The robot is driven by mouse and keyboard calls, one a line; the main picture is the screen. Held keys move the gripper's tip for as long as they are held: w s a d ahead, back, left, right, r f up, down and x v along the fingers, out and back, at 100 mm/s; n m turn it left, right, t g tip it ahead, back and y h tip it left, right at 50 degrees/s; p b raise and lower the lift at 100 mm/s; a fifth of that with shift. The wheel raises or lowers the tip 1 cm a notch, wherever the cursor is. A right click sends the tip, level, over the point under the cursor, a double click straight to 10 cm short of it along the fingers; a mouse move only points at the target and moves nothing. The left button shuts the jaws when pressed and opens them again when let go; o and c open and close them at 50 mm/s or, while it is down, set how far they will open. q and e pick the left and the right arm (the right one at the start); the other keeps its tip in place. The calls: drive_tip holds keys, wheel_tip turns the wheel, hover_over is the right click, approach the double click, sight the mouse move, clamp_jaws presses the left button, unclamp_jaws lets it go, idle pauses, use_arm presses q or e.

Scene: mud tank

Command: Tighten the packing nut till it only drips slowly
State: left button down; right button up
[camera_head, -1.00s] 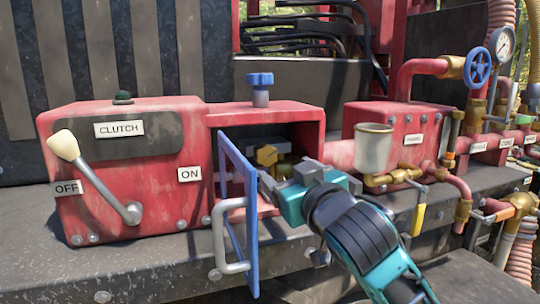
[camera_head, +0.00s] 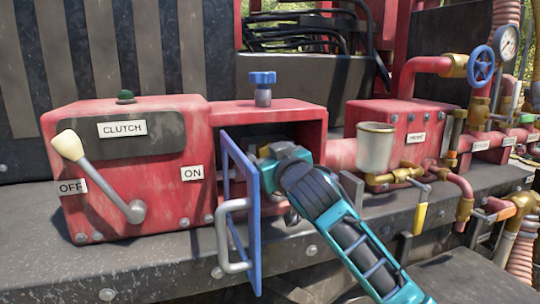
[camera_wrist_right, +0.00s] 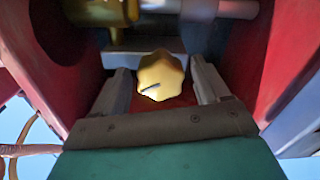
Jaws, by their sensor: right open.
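The brass packing nut (camera_wrist_right: 158,76), lobed with a dark mark on its face, shows in the right wrist view between my two fingers. My right gripper (camera_wrist_right: 162,88) is open, with one grey finger on each side of the nut and a visible gap at both sides. In the head view my right gripper (camera_head: 272,152) reaches into the open red box (camera_head: 312,118) and hides most of the nut. No drip can be made out. My left gripper is not in view.
A blue-framed door (camera_head: 240,210) with a grey handle stands open just left of my right arm. A clutch lever (camera_head: 98,178) is farther left. A metal cup (camera_head: 375,148) and brass valve pipes stand to the right. A blue knob (camera_head: 262,88) tops the box.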

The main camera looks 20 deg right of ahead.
drive_tip(key=c, duration=1)
drive_tip(key=shift+c, duration=0.2)
drive_tip(key=shift+f+m, duration=0.1)
drive_tip(key=shift+m, duration=0.2)
drive_tip(key=m, duration=0.2)
drive_tip(key=shift+m, duration=2.3)
drive_tip(key=o, duration=1)
